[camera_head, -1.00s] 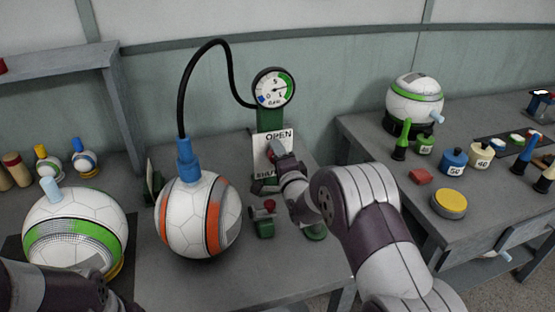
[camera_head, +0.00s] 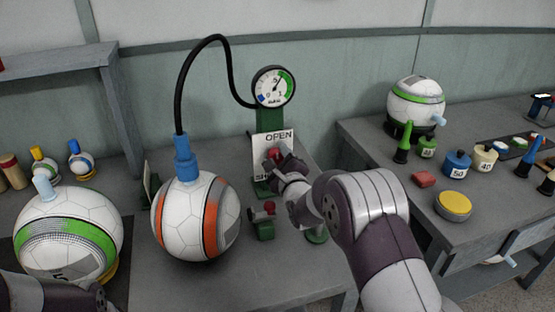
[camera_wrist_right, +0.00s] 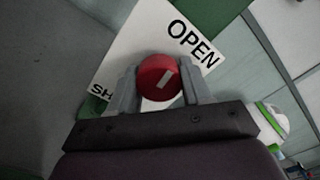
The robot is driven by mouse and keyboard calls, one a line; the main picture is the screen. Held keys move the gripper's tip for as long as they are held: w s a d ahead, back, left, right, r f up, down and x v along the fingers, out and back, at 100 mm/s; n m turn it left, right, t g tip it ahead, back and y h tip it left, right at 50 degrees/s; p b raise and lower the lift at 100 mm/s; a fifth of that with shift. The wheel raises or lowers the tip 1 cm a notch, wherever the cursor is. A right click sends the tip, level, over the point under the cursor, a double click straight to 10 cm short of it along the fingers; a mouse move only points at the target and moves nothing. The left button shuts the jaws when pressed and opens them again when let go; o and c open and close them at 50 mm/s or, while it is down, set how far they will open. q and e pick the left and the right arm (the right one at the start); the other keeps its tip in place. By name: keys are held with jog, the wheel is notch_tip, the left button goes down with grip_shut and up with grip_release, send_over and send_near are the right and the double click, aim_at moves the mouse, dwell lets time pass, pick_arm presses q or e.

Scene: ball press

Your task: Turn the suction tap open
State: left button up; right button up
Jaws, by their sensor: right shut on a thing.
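The suction tap is a red round knob (camera_head: 273,153) with a white mark, in front of a white plate (camera_head: 262,143) lettered OPEN at the top and SH… lower left. My right gripper (camera_head: 279,160) is shut on the red knob. In the right wrist view the knob (camera_wrist_right: 159,77) sits between the two grey fingers (camera_wrist_right: 160,88), its white mark slanting toward the OPEN lettering. The dial gauge (camera_head: 273,86) stands above on a green post. Its black hose runs to a blue fitting (camera_head: 185,158) on the orange-and-white ball (camera_head: 196,217). My left gripper is out of view; only part of its arm shows.
A green-and-white ball (camera_head: 70,235) sits at the left. A small green device with a red top (camera_head: 263,220) stands close below my right gripper. The right table (camera_head: 425,220) holds another ball (camera_head: 415,103), weights and a yellow disc (camera_head: 453,206).

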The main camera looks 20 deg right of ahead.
jog(key=shift+f+m, duration=0.25)
jog(key=shift+m, duration=0.25)
jog(key=o, duration=1)
jog(key=shift+d, duration=0.1)
jog(key=shift+r, duration=0.1)
jog(key=s, duration=1.2)
jog(key=shift+s+d, duration=0.2)
jog(key=shift+s, duration=0.2)
